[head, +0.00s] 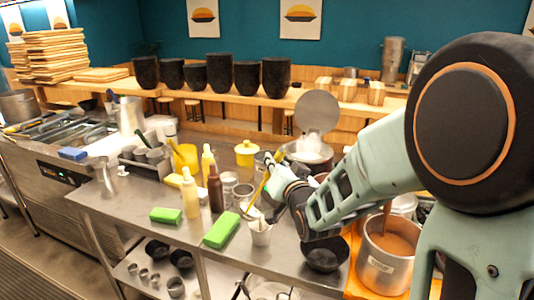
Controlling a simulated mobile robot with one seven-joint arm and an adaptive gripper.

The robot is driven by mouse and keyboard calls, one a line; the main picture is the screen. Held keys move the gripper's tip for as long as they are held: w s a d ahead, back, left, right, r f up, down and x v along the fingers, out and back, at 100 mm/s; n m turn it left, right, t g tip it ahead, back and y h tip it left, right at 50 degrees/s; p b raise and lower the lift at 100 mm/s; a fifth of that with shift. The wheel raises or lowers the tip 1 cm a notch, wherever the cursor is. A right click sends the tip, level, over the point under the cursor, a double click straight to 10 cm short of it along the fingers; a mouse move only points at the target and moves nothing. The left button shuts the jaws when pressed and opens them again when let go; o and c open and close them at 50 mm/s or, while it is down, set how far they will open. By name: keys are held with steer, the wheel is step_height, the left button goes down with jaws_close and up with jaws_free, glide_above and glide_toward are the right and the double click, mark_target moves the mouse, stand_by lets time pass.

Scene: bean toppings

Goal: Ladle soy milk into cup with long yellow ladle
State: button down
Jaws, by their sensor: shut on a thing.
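My gripper (273,183) is above the steel counter in the head view, shut on a long yellow ladle (256,195). The ladle is tilted, its handle slanting down and left from the gripper. Its bowl is not clearly visible. A small white cup (261,234) stands on the counter just below the gripper; its contents are too small to tell. A steel pot (308,152) with a round lid (317,111) raised behind it stands past the gripper. My arm partly hides it, and I cannot tell whether it holds the soy milk.
A steel pot of brown liquid (390,246) stands at the right. A black bowl (324,255) is at the counter's front. Bare counter (130,207) shows at the front left.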

steer(key=w+d+f+m+p, duration=0.2)
steer(key=d+f+m+p, duration=0.1)
steer(key=d+f, duration=0.1)
steer(key=w+d+f+m+g+y+p, duration=0.1)
steer(key=w+d+f+m+p, duration=0.2)
steer(key=d, duration=0.4)
steer(key=shift+w+d+f+m+g+y, duration=0.2)
steer(key=shift+d+f+m+g+y, duration=0.1)
steer(key=shift+f+m, duration=0.25)
steer(key=shift+r, duration=0.1)
stand_by(0.9)
